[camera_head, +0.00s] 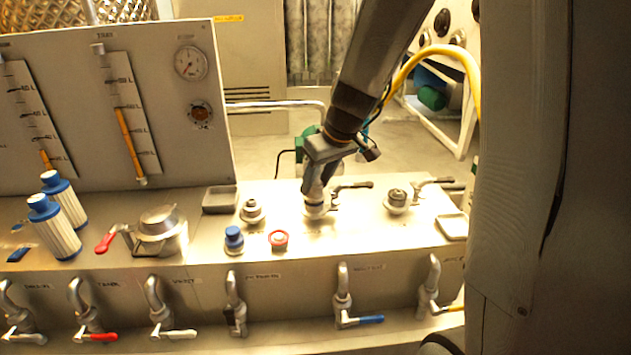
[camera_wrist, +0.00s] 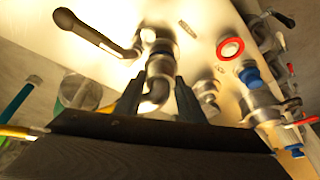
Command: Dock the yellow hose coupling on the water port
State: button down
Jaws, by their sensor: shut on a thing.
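My gripper (camera_head: 317,190) is low over the steel bench, at a metal port (camera_head: 316,210) with a dark-handled lever (camera_head: 352,185) beside it. In the wrist view my two dark fingers (camera_wrist: 159,98) are closed around a grey metal fitting (camera_wrist: 160,68), which lines up with the lever's valve (camera_wrist: 156,37). I cannot tell whether this fitting is the hose coupling or part of the port, or whether two parts are joined. A yellow hose (camera_head: 440,49) arcs from behind my arm to the right; its end is hidden.
Similar metal ports stand left (camera_head: 252,210) and right (camera_head: 397,200). A red ring cap (camera_head: 278,239) and a blue-topped knob (camera_head: 234,238) sit to the front left. Several taps line the front face. A gauge panel (camera_head: 75,110) rises behind on the left.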

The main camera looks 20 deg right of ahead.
jog(key=shift+f+b, duration=0.4)
jog(key=c, duration=1.4)
grip_release()
jog(key=shift+c, duration=0.2)
jog(key=shift+r, duration=0.1)
jog(key=p+v, duration=0.6)
jog(key=v, duration=0.4)
jog(key=shift+s+r, duration=0.2)
jog(key=shift+r, duration=0.15)
jog(key=shift+d, duration=0.1)
